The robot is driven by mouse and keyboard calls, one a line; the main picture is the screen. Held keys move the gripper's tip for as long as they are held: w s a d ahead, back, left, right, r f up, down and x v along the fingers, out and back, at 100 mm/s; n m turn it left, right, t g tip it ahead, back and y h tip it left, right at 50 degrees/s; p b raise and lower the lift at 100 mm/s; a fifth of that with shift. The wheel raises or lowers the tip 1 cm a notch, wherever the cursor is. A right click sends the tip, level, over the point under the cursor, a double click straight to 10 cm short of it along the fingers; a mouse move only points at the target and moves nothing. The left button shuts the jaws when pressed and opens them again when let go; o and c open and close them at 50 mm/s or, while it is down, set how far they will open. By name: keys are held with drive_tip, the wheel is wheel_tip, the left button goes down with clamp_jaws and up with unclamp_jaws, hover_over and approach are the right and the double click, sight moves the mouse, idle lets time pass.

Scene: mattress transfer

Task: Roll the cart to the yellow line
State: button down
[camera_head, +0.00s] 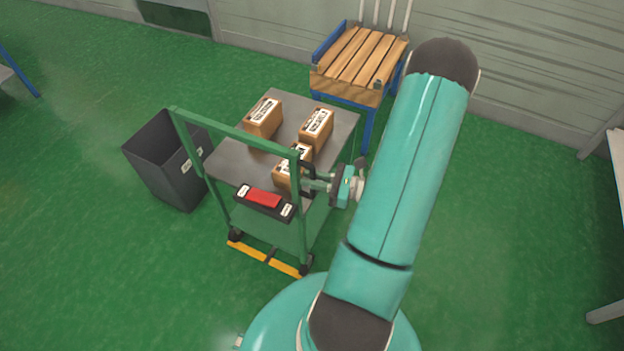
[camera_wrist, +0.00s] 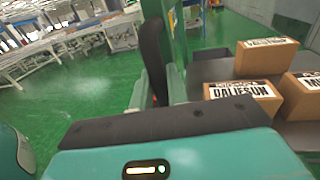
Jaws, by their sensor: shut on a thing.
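The cart has a grey top (camera_head: 233,163) and a green frame with a raised handle bar (camera_head: 235,131). It stands in the middle of the head view. Several brown boxes (camera_head: 263,118) sit on the top; some show at the right of the wrist view (camera_wrist: 266,55). The yellow line (camera_head: 262,257) lies on the floor at the cart's near wheels, partly hidden by the frame and wheels. My gripper (camera_head: 307,174) is shut on the handle's right upright. In the wrist view, a dark finger (camera_wrist: 153,52) stands beside the green upright (camera_wrist: 176,50).
A dark bin (camera_head: 167,168) stands close to the cart's left. Green floor is open at the left and right. Tables (camera_wrist: 62,48) stand farther off in the wrist view.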

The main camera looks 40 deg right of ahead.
drive_tip(key=shift+s+a, duration=0.1)
drive_tip(key=shift+a, duration=0.3)
drive_tip(key=c, duration=1.5)
unclamp_jaws()
drive_tip(key=shift+o, duration=0.3)
drive_tip(key=shift+d, duration=0.15)
drive_tip(key=v, duration=1.3)
drive_tip(key=shift+s+d, duration=0.25)
drive_tip(key=shift+d, duration=0.1)
